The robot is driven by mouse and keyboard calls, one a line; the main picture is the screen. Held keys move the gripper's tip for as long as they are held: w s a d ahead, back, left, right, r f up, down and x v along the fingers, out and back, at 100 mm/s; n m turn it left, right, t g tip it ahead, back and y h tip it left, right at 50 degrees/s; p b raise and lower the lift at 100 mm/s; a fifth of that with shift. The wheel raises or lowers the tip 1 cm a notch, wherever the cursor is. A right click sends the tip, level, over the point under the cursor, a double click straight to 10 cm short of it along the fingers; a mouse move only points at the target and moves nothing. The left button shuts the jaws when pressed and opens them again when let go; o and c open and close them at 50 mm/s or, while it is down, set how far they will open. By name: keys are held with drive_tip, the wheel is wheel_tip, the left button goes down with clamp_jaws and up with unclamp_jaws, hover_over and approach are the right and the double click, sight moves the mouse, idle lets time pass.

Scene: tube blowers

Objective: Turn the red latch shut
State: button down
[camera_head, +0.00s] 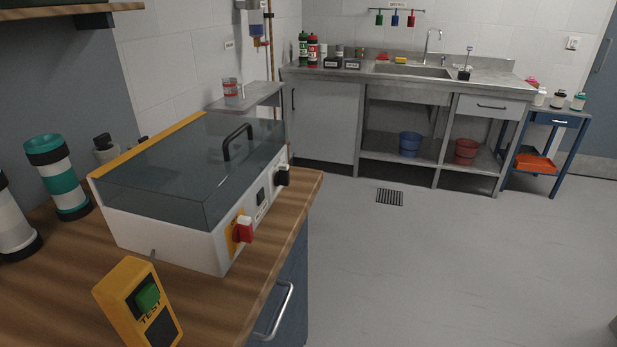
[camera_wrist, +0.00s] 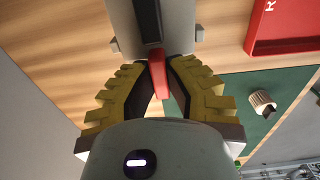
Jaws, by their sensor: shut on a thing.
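In the wrist view, my gripper (camera_wrist: 159,68) has its two yellow-padded fingers on either side of a narrow red piece, which looks like the red latch (camera_wrist: 159,80). The gripper is shut on it. The latch's upper end meets a dark bar (camera_wrist: 149,22) on a grey-white part (camera_wrist: 180,22). Its lower end points toward my palm. My gripper does not show in the head view. There, a separate red rotary switch (camera_head: 244,230) sits on a yellow plate on the front of a white box with a clear cover (camera_head: 190,170), and nothing touches it.
In the wrist view, a red panel (camera_wrist: 285,22), a green panel (camera_wrist: 240,95) and a pale knob (camera_wrist: 262,102) lie right of my gripper. In the head view, a yellow test-button box (camera_head: 125,300) and several banded tubes stand on the wooden bench.

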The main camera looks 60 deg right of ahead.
drive_tip(key=c, duration=1.3)
unclamp_jaws()
drive_tip(key=shift+o, duration=0.2)
